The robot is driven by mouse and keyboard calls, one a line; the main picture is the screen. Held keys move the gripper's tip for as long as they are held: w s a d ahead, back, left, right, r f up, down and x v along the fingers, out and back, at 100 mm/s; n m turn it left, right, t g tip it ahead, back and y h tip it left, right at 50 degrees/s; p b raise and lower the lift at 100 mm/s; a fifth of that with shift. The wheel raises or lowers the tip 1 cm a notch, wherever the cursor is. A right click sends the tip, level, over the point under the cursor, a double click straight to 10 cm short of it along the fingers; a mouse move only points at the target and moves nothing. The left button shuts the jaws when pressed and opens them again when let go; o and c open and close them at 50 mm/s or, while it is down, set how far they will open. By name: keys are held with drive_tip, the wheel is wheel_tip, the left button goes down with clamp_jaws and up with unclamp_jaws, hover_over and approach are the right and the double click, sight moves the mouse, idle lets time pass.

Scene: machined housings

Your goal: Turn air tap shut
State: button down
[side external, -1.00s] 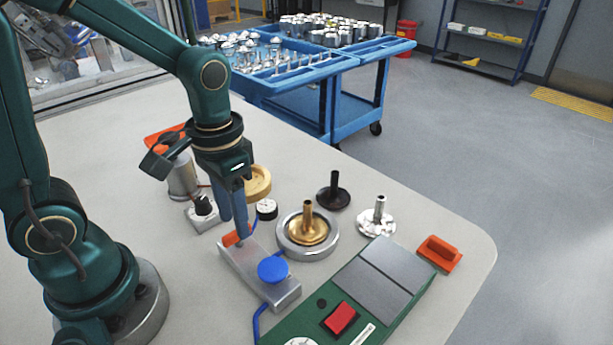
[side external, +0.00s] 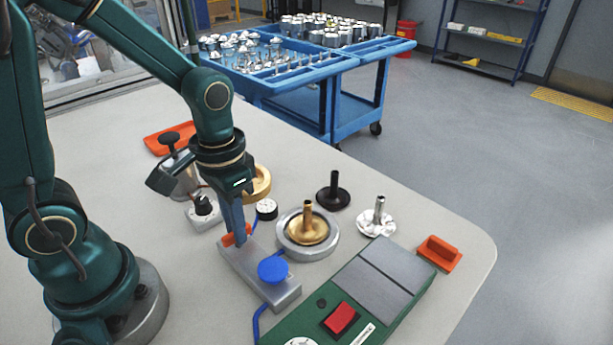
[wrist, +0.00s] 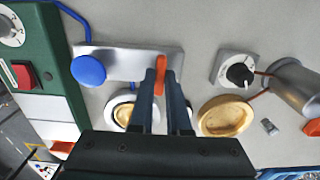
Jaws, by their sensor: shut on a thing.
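The air tap's orange lever (wrist: 159,76) sits on a grey metal block (wrist: 118,64) that also carries a round blue knob (wrist: 88,70). In the side view the block (side external: 284,293) lies on the bench, with the orange lever (side external: 228,240) at its far end and the blue knob (side external: 272,270) towards the near end. My gripper (wrist: 160,72) points down at the block and is shut on the orange lever, one finger on each side. In the side view my gripper (side external: 240,238) hides part of the lever. The lever lies across the block's length.
A steel ring with a brass part (side external: 307,230) stands right of the block. A green box with a red switch (side external: 340,319) is near the front. A black dial (wrist: 239,75), a steel cylinder (wrist: 296,88) and a yellow ring (wrist: 226,116) are close by.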

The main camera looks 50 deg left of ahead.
drive_tip(key=m, duration=0.4)
drive_tip(key=shift+m, duration=0.3)
drive_tip(key=m, duration=0.4)
drive_tip(key=shift+m, duration=0.3)
drive_tip(key=m, duration=0.4)
drive_tip(key=shift+m, duration=2.2)
drive_tip(key=c, duration=0.9)
unclamp_jaws()
drive_tip(key=shift+r, duration=2.65)
